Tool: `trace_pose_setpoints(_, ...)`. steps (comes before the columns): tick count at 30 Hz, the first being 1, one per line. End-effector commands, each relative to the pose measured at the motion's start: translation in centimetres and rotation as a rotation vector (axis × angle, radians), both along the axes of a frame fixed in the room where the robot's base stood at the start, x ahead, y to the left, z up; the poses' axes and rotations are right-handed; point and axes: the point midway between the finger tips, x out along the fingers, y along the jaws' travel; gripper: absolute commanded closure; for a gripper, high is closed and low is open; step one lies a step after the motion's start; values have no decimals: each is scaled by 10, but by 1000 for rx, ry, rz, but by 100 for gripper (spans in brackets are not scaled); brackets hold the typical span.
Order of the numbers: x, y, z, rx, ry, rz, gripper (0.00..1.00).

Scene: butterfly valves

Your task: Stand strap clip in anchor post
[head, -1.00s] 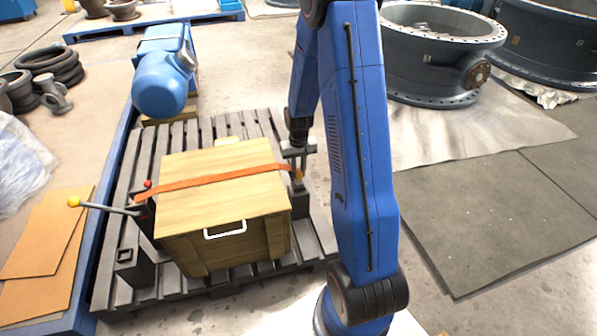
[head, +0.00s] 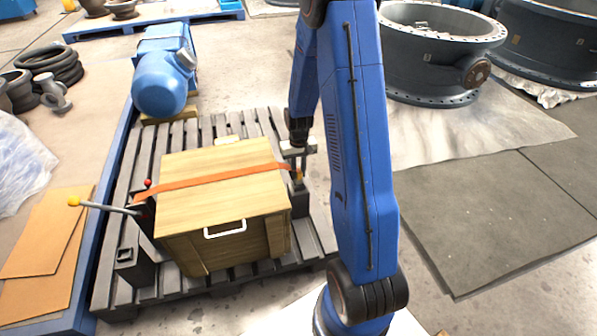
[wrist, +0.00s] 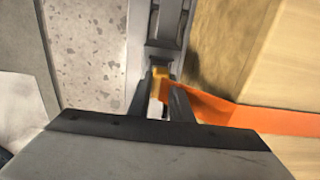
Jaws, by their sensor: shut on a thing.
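My gripper (head: 300,165) is at the right side of the wooden crate (head: 220,210), partly hidden behind my arm in the head view. It is shut on the yellow strap clip (wrist: 157,88), which shows between the fingers in the wrist view. The orange strap (head: 215,180) runs from the clip across the crate's lid to the ratchet post (head: 145,208) at the left. The dark anchor post (head: 299,203) stands at the crate's right side, right below the clip. I cannot tell whether the clip is in the post's opening.
The crate stands on a dark slatted pallet (head: 122,190). A second dark post (head: 132,262) with a square opening stands at the pallet's front left. A blue motor (head: 160,85) stands behind.

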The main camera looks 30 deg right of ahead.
Motion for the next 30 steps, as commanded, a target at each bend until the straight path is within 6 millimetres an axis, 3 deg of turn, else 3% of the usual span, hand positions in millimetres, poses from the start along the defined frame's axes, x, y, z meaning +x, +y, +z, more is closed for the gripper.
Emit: trace_pose_setpoints(30,0,0,-7,0,0,0,100)
